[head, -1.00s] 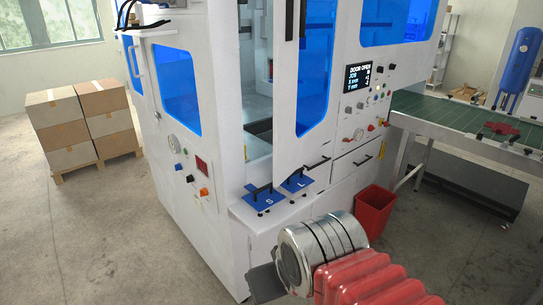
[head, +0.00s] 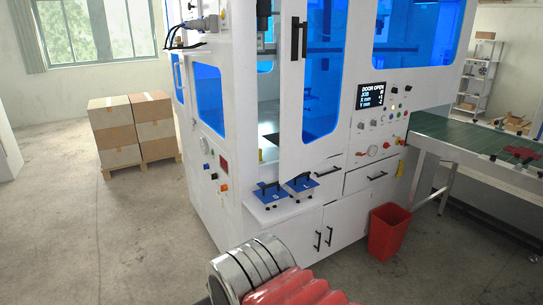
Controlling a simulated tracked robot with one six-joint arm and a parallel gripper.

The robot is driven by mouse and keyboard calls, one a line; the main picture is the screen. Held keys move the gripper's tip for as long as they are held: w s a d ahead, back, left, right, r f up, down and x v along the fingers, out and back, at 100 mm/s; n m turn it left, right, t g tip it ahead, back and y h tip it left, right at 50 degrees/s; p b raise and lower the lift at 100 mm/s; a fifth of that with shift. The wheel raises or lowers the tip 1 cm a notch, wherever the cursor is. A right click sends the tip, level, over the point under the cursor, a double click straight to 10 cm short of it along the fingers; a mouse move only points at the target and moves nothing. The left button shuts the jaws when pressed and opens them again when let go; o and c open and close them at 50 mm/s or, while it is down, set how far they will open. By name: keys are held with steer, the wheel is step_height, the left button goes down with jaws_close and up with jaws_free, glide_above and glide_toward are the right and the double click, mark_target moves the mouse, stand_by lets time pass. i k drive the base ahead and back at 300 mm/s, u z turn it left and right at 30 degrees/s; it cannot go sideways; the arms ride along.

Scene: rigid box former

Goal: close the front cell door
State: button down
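The front cell door (head: 288,110) is a tall white-framed panel with a blue window and a black vertical handle (head: 299,38). It stands open, with a gap (head: 266,105) to its left showing the cell's inside. The display (head: 372,95) reads "DOOR OPEN". My arm shows at the bottom centre as a metal cylinder and red bellows, well in front of and below the door. My gripper's fingers are out of the picture.
Two blue plates with black handles (head: 270,190) lie on a small shelf below the opening. A red bin (head: 388,232) stands on the floor right of my arm. A green conveyor (head: 460,150) extends right. Stacked boxes (head: 130,130) stand far left. The left floor is clear.

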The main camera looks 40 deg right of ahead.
mark_target(320, 39)
steer(key=u, duration=0.1)
steer(key=k, duration=0.25)
steer(key=z, duration=0.2)
steer(key=i, duration=1.1)
steer(key=z, duration=0.7)
steer(key=i, duration=0.85)
steer(key=z, duration=0.05)
